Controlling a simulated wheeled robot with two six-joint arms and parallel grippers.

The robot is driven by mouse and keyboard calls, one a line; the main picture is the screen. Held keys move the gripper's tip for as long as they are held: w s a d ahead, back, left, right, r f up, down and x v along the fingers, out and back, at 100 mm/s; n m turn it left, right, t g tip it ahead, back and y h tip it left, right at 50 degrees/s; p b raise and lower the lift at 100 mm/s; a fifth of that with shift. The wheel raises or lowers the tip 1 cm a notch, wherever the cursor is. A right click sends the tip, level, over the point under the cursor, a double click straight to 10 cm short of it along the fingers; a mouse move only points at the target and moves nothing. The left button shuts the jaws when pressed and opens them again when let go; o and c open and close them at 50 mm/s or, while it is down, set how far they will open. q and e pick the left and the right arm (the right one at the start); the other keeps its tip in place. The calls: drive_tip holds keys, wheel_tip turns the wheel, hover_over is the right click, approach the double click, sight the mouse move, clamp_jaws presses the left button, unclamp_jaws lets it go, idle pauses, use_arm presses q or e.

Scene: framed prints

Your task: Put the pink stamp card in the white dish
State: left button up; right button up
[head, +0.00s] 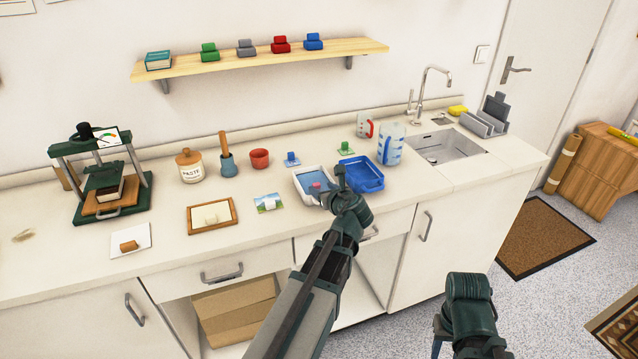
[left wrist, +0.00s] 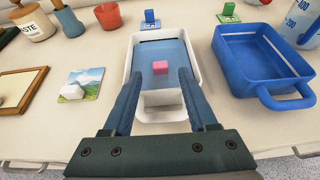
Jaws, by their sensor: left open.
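The white dish (head: 300,190) stands on the counter and also shows in the left wrist view (left wrist: 195,52). A pink block (left wrist: 160,67), seemingly the grip of the pink stamp card, sits inside the dish on a flat blue-grey surface; I cannot tell whether that surface is card or dish filling. The pink block also shows in the head view (head: 316,185). My left gripper (left wrist: 159,82) is open over the near part of the dish, its fingers to either side and short of the pink block, holding nothing. My right gripper (head: 438,338) is low at the front, partly hidden by its arm.
A blue handled tray (head: 362,175) stands right of the dish. A picture card with a white block (head: 269,203) and a wooden frame (head: 212,215) lie left. Small blue (head: 292,159) and green (head: 345,148) pieces stand behind. A measuring jug (head: 390,144) stands farther right.

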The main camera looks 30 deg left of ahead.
use_arm(q)
drive_tip(key=p+v, duration=0.2)
drive_tip(key=v, duration=0.6)
drive_tip(key=s+d+f+n+g+h, duration=0.4)
drive_tip(key=s+d+f+n, duration=0.2)
drive_tip(key=s+d+n, duration=0.3)
drive_tip(key=s+d+f+n+g+h, duration=0.5)
drive_tip(key=s+d+f+n, duration=0.2)
drive_tip(key=d+n, duration=0.6)
drive_tip(key=s+d, duration=0.2)
drive_tip(key=d, duration=0.2)
drive_tip(key=shift+s+f, duration=0.25)
drive_tip(key=shift+r+p, duration=0.1)
drive_tip(key=shift+p, duration=0.2)
